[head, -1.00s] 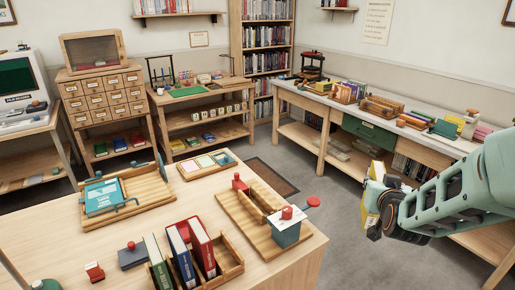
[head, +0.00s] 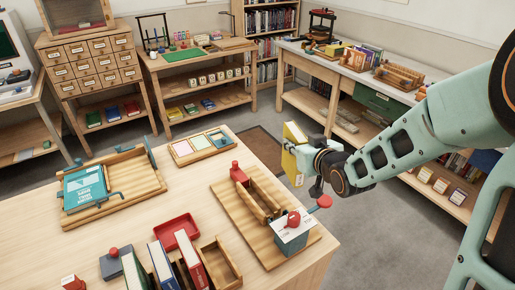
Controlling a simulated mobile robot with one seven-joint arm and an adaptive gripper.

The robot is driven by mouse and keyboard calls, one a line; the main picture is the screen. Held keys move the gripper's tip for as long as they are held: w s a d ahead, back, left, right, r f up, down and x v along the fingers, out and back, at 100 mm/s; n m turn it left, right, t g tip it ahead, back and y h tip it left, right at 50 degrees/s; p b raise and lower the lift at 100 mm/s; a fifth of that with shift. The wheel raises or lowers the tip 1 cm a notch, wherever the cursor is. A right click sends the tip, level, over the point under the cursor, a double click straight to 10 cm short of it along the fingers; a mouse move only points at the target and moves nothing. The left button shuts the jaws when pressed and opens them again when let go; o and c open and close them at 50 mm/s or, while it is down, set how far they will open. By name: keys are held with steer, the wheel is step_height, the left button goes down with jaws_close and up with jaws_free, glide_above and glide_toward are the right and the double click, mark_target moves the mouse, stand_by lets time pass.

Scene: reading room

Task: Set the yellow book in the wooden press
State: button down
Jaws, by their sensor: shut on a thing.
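The yellow book (head: 292,137) is held upright by my gripper (head: 311,162), in the air just beyond the table's right edge. My gripper is shut on the book's right side; the fingertips are partly hidden. The wooden press (head: 226,203) lies on the near table, below and left of the book. It has a slatted base, upright wooden bars with a gap between them, and red knobs. A blue-grey block (head: 291,243) with a white card and a red knob on top stands at its near right end. The book and press are apart.
On the near table (head: 128,222), a wooden tray (head: 140,176) with a teal book (head: 84,190) is at left. Several upright books (head: 162,266) and a red tray (head: 178,231) are in front. A card tray (head: 202,146) is behind. Open floor lies beyond the right edge.

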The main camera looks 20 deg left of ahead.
steer(key=s+a+f+n+g+y+b, duration=0.2)
steer(key=s+a+f, duration=0.3)
steer(key=a, duration=0.4)
steer(key=shift+a+n+y+b, duration=0.25)
steer(key=shift+n+y+b, duration=0.25)
steer(key=shift+n+y, duration=0.1)
steer(key=shift+s, duration=0.1)
stand_by(1.1)
step_height(320, 180, down, 3)
steer(key=b, duration=0.3)
steer(key=shift+b, duration=0.35)
steer(key=shift+d+f, duration=0.15)
steer(key=shift+d, duration=0.2)
